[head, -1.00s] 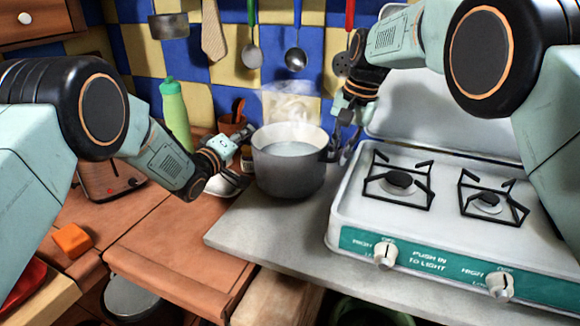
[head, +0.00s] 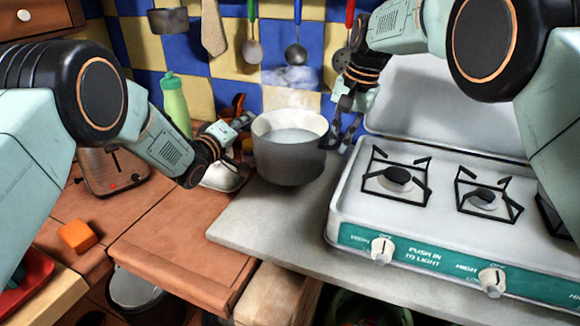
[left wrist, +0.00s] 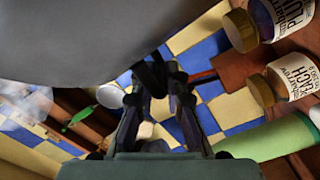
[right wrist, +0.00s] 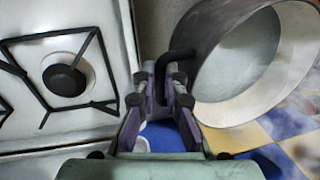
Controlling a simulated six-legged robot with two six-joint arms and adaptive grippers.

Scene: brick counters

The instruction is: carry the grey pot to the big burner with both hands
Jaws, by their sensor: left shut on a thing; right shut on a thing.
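The grey pot (head: 290,165), with pale liquid inside, is upright and appears slightly above the grey counter, left of the stove. My left gripper (head: 243,123) is shut at the pot's left side; in the left wrist view its fingers (left wrist: 160,78) close on a dark handle beside the pot wall (left wrist: 90,40). My right gripper (head: 340,128) is at the right side; in the right wrist view its fingers (right wrist: 166,85) are shut on the pot's black handle (right wrist: 172,58). The stove shows a left burner (head: 397,180) and a right burner (head: 485,198); I cannot tell which is the big one.
The stove (head: 345,205) has a raised lid behind and knobs in front. A green bottle (head: 175,105), a toaster (head: 112,172) and an orange block (head: 77,236) are on the left. Utensils hang behind. Jars (left wrist: 290,80) show in the left wrist view.

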